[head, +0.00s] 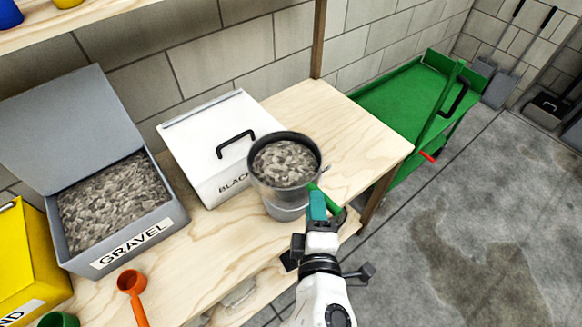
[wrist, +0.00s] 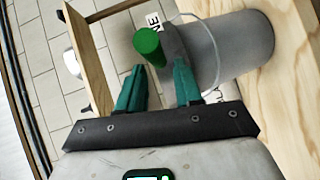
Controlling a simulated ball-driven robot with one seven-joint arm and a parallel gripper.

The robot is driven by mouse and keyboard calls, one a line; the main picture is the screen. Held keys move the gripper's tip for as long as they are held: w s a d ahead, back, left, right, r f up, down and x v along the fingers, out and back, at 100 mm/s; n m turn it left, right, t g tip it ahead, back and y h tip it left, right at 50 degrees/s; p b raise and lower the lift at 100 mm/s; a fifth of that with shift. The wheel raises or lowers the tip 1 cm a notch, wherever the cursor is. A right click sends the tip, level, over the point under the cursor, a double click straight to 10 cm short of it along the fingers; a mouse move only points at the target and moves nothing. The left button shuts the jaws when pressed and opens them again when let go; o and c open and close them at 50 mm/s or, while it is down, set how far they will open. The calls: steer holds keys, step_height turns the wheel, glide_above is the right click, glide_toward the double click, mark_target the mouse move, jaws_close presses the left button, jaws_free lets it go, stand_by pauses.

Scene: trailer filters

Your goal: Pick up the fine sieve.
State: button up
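The sieve, a round dark-rimmed pan (head: 253,170), sits on top of a grey bucket (head: 285,212) near the table's front edge. It is full of grey gravel (head: 285,163), so its mesh is hidden and I cannot tell how fine it is. Its green handle (head: 329,201) sticks out toward the lower right. My gripper (head: 318,204) is beside the handle, with teal fingers. In the wrist view my gripper (wrist: 160,68) is open, and the handle's round end (wrist: 148,41) shows just past the fingertips, nearer the left finger. The bucket (wrist: 235,50) stands close behind.
A white lidded box (head: 222,140) stands directly left of the bucket. A grey open gravel box (head: 115,205), an orange scoop (head: 131,284) and a yellow box (head: 25,255) are farther left. The wooden table (head: 345,125) is clear behind the sieve. A green trailer (head: 400,105) stands right.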

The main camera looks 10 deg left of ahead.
mark_target(314, 187)
steer(key=shift+p+x, duration=0.5)
steer(key=shift+x, duration=2.15)
steer(key=shift+r, duration=0.1)
steer(key=shift+c, duration=0.5)
jaws_close()
steer(key=shift+r, duration=0.1)
